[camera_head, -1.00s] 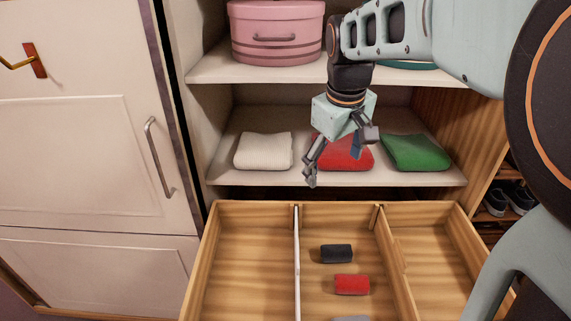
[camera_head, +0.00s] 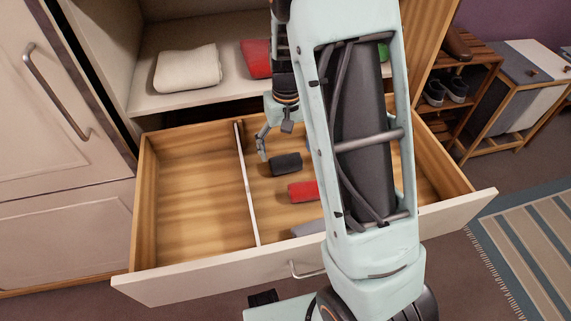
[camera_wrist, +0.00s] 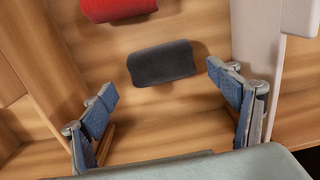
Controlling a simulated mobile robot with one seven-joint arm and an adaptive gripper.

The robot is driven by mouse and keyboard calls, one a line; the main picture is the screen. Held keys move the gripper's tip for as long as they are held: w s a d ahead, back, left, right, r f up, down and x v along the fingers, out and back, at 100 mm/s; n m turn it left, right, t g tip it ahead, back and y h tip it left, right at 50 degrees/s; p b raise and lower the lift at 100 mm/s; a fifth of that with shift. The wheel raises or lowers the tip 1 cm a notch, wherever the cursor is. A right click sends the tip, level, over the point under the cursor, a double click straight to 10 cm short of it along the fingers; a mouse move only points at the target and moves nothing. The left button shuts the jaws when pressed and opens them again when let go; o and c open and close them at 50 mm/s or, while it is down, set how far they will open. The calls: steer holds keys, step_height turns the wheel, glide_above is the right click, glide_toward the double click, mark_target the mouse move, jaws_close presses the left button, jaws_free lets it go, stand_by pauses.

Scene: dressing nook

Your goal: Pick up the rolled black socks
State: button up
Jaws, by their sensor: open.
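The rolled black socks (camera_head: 287,164) lie in the middle compartment of the open drawer, near its back. In the wrist view the black roll (camera_wrist: 161,63) lies on the wooden drawer floor, beyond and between the spread fingers. My gripper (camera_head: 273,141) is open and empty, just above and behind the socks, and it does not touch them. The fingers also show in the wrist view (camera_wrist: 164,98). My arm hides the right part of the drawer in the head view.
A red roll (camera_head: 303,191) lies in front of the black one, and a grey roll (camera_head: 309,228) lies further front. A thin white divider (camera_head: 246,185) stands left of them. The left compartment (camera_head: 192,190) is empty. A white folded cloth (camera_head: 188,68) lies on the shelf above.

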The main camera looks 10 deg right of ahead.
mark_target(286, 157)
step_height(286, 157, down, 5)
steer(key=shift+s+a+f+b, duration=0.15)
steer(key=shift+f+b, duration=0.05)
steer(key=shift+b, duration=0.25)
steer(key=c, duration=1.2)
